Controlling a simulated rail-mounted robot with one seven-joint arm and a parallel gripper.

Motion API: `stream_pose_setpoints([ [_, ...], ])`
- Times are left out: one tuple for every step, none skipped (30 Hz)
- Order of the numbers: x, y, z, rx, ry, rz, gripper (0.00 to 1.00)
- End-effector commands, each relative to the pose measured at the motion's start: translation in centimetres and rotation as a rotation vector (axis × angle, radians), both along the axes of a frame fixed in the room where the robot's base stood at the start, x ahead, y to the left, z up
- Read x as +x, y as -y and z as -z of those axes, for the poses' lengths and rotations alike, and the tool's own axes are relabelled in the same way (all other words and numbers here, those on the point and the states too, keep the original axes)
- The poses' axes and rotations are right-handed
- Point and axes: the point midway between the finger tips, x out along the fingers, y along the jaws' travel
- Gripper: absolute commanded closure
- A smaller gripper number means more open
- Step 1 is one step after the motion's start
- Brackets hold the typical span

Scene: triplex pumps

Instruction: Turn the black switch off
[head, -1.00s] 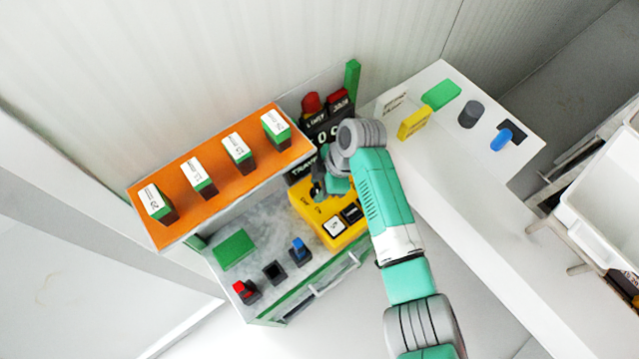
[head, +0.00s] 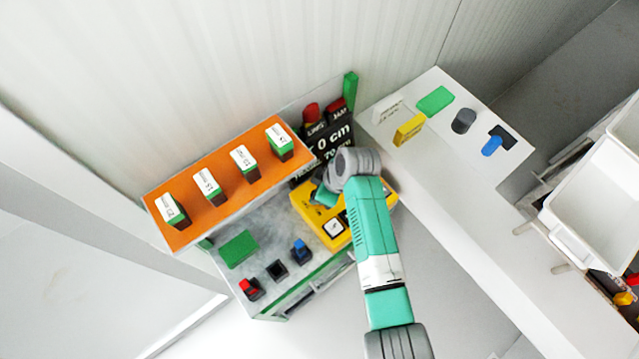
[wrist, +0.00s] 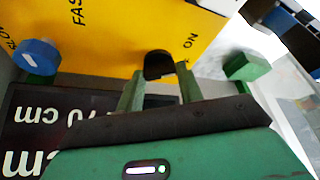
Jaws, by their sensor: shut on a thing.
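The black switch (wrist: 158,64) shows in the wrist view on the yellow control panel (wrist: 100,35), beside the word ON. My gripper (wrist: 161,72) has one green finger on each side of it and is shut on it. The switch's lower part is hidden between the fingers. In the head view, my gripper (head: 325,195) is at the yellow panel (head: 316,221), and my wrist and arm cover the switch.
A blue knob (wrist: 38,57) sits by the SLOW label. A black display (head: 335,140) stands behind the panel. An orange shelf (head: 215,212) with several boxes is at the left. Red and blue (head: 299,250) switches stand on the grey bench below.

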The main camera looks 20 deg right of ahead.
Motion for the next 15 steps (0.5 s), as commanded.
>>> stream_pose_setpoints([
  [0.01, -0.18, -0.64, 0.003, 0.002, 0.041, 0.86],
  [-0.03, -0.18, -0.62, 0.002, 0.001, 0.069, 0.86],
  [-0.04, -0.23, -0.59, 0.003, 0.001, 0.105, 0.86],
  [-0.02, -0.22, -0.59, 0.002, 0.001, 0.133, 0.86],
  [-0.04, -0.24, -0.58, 0.002, 0.001, 0.159, 0.86],
  [-0.06, -0.22, -0.54, 0.002, 0.001, 0.195, 0.86],
  [-0.07, -0.27, -0.52, 0.002, 0.001, 0.218, 0.86],
  [-0.06, -0.29, -0.52, 0.002, 0.001, 0.243, 0.86],
  [-0.05, -0.23, -0.53, 0.001, 0.002, 0.275, 0.86],
  [-0.06, -0.27, -0.51, 0.003, 0.002, 0.297, 0.86],
  [-0.08, -0.31, -0.47, 0.002, 0.001, 0.318, 0.86],
  [-0.07, -0.31, -0.46, 0.002, 0.001, 0.346, 0.86],
  [-0.06, -0.29, -0.46, 0.002, 0.002, 0.367, 0.86],
  [-0.06, -0.28, -0.46, 0.001, 0.002, 0.385, 0.86],
  [-0.05, -0.30, -0.44, 0.001, 0.002, 0.408, 0.86],
])
